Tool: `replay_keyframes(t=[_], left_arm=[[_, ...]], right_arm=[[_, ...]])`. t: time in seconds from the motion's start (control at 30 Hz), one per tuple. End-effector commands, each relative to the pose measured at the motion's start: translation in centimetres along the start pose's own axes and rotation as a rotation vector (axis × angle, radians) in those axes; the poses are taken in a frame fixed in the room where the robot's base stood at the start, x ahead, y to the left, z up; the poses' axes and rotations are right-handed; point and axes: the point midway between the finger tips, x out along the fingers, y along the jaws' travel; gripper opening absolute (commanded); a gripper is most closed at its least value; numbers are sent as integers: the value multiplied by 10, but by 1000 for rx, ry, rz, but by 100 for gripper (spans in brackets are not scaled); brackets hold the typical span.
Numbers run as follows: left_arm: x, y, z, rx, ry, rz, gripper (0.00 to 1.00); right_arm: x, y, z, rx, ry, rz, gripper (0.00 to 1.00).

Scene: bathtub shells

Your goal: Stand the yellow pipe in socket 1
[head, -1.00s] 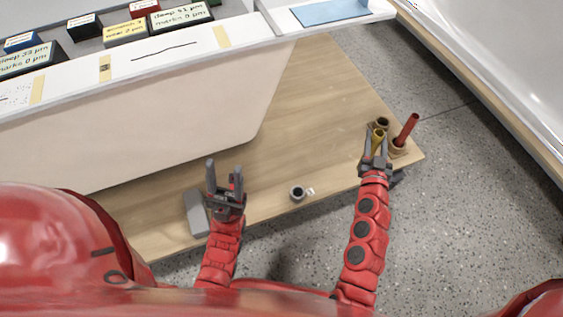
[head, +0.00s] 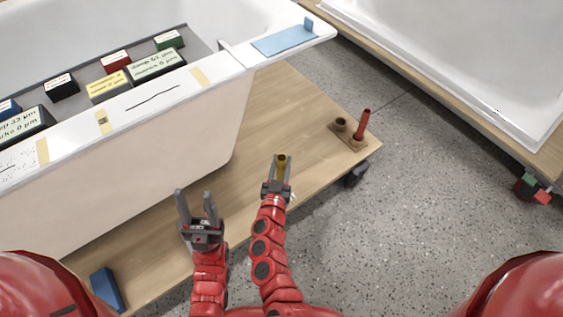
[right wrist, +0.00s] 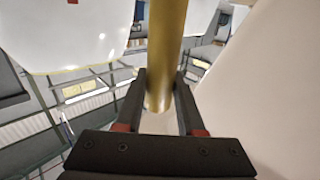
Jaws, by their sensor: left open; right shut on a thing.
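The yellow pipe (head: 282,161) is between the fingers of my right gripper (head: 278,173), which is shut on it. In the head view its open top end faces the camera. In the right wrist view the pipe (right wrist: 165,50) runs upright between the two dark fingers (right wrist: 160,105). My left gripper (head: 197,205) is open and empty over the wooden board (head: 290,110), left of the right gripper. No socket labelled 1 can be made out now; the board's front edge under my right arm is partly hidden.
A red pipe (head: 362,122) stands in a holder at the board's right end, beside an empty round holder (head: 340,124). A bathtub shell (head: 150,150) with labelled blocks stands at left. A blue block (head: 106,288) lies at lower left. Another tub (head: 480,60) is at right.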

Motion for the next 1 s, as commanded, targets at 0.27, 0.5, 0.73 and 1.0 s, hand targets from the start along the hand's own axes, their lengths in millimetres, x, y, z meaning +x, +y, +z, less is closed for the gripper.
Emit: replay_keyframes(t=[0.27,0.5,0.73,1.0], left_arm=[[-5,0,1,0,0,0,50],[-19,1,3,0,0,0,50],[-26,1,4,0,0,0,50],[-27,1,4,0,0,0,50]], right_arm=[[0,0,17,0,1,-1,0],[-1,0,42,-1,1,-1,0],[0,0,54,0,1,-1,0],[0,0,56,0,1,-1,0]])
